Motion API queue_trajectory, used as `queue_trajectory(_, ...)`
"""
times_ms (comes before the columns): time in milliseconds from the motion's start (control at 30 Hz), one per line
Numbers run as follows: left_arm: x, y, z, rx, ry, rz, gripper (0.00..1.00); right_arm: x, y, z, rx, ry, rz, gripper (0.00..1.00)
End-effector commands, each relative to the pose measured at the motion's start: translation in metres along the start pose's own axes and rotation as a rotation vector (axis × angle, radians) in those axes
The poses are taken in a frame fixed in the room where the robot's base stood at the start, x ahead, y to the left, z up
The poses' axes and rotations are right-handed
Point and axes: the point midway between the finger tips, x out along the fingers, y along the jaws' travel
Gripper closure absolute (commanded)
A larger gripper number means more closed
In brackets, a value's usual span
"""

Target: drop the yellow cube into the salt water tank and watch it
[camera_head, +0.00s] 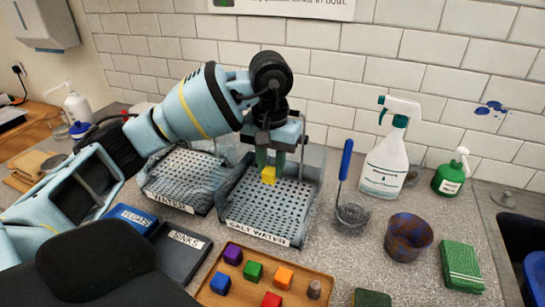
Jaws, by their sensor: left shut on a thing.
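A small yellow cube (268,175) is between the fingertips of my left gripper (271,165). The gripper is shut on it and points down, over the salt water tank (258,235). The tank is a grey container with a "SALT WATER" label on its front and a perforated-looking floor. The cube appears above that floor, towards the tank's back; its exact height is hard to tell. The fingers and wrist hide part of the tank's back edge. My right gripper is not in view.
The water tank (168,200) stands left of it. Blue "FLOATS" (131,218) and dark "SINKS" (181,252) mats lie in front. A wooden tray (240,297) holds several coloured cubes. A blue-handled strainer (345,165), spray bottle (386,165) and brown pot (408,240) stand right.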

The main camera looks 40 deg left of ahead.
Motion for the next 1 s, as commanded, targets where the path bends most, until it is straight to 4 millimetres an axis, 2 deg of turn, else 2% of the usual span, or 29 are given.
queue_trajectory(467,0.0051,0.0000,0.0001,0.000,0.002,0.000,0.95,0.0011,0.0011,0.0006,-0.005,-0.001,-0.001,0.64)
queue_trajectory(500,0.0052,0.0000,0.0001,0.000,0.001,0.000,0.69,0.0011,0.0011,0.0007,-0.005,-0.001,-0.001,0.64)
queue_trajectory(667,0.0052,0.0000,0.0001,0.000,0.001,0.000,0.48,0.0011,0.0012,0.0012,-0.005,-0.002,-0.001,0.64)
queue_trajectory(1000,0.0003,0.0001,0.0000,0.000,0.003,0.000,0.48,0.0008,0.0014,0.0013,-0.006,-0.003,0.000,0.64)
